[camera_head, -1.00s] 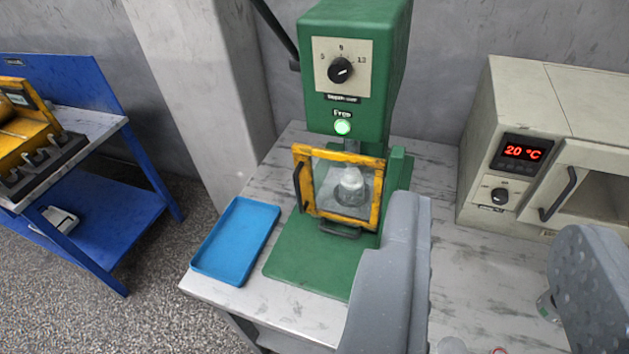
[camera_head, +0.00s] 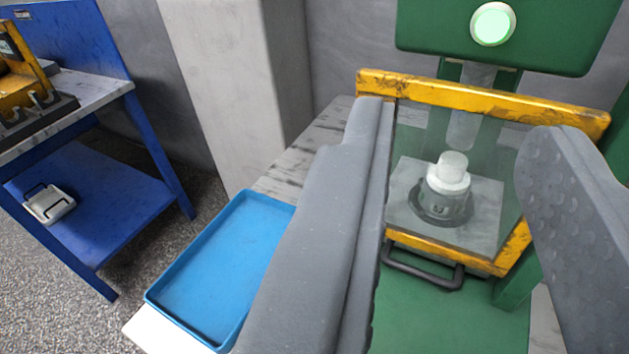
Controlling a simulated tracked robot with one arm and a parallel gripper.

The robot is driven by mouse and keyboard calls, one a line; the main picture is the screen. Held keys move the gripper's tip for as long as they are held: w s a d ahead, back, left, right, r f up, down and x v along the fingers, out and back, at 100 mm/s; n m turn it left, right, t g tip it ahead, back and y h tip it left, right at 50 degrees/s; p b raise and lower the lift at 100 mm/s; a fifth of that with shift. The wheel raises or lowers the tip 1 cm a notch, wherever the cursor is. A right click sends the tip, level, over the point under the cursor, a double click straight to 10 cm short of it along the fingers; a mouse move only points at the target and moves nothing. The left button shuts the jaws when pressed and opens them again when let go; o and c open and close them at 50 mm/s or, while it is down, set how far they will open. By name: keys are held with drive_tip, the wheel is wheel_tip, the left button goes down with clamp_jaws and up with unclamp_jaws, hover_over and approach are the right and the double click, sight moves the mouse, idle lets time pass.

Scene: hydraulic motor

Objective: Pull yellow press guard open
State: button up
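The yellow-framed press guard (camera_head: 480,94) with a clear pane stands across the front of the green press (camera_head: 425,28), and it looks closed. A black handle (camera_head: 425,273) shows at its lower edge; the handle on its left side is hidden behind my left finger. Behind the pane a white and grey part (camera_head: 447,184) stands on the press plate. My gripper (camera_head: 452,150) is open, its two grey fingers apart in front of the guard. The left finger covers the guard's left edge; whether it touches is not clear.
A blue tray (camera_head: 228,265) lies on the bench left of the press. A lit green button (camera_head: 493,24) is above the guard. A blue workbench (camera_head: 92,215) with a yellow machine (camera_head: 20,72) stands at far left, a grey pillar (camera_head: 228,90) behind.

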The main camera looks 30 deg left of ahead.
drive_tip(key=a+f, duration=0.5)
drive_tip(key=f, duration=1)
drive_tip(key=b+x, duration=0.2)
drive_tip(key=x, duration=1.2)
drive_tip(key=shift+r+t+h, duration=0.4)
drive_tip(key=shift+r, duration=0.3)
drive_tip(key=shift+w+d, duration=0.1)
drive_tip(key=shift+d, duration=0.05)
clamp_jaws()
